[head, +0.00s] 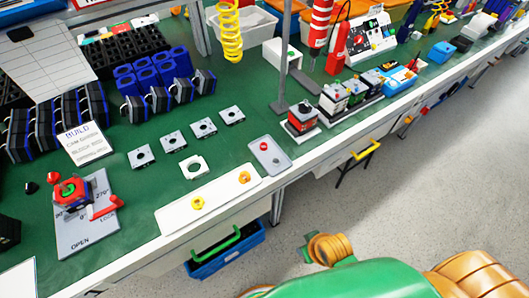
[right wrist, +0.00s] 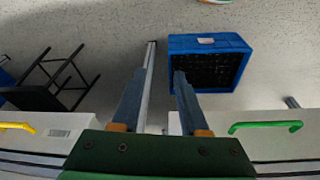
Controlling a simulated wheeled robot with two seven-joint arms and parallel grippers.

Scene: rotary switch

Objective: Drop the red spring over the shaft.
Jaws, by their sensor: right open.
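A small red ring-like piece (head: 264,146), which looks like the red spring, lies on a small grey tray (head: 277,164) near the bench's front edge. The switch assembly (head: 71,188) stands on a grey plate (head: 84,238) marked with angles and OPEN at the left. It has a red body with a small green part on top; the shaft itself is too small to make out clearly. In the right wrist view my right gripper (right wrist: 160,74) is open and empty, its fingers apart above the floor in front of the bench. My left gripper is not in view.
A white tray (head: 220,203) with a yellow and an orange piece lies at the front edge. Several square grey plates (head: 204,127) lie mid-bench. A blue crate (right wrist: 208,43) stands on the floor. Black-and-blue blocks crowd the back left. Green bench surface between them is free.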

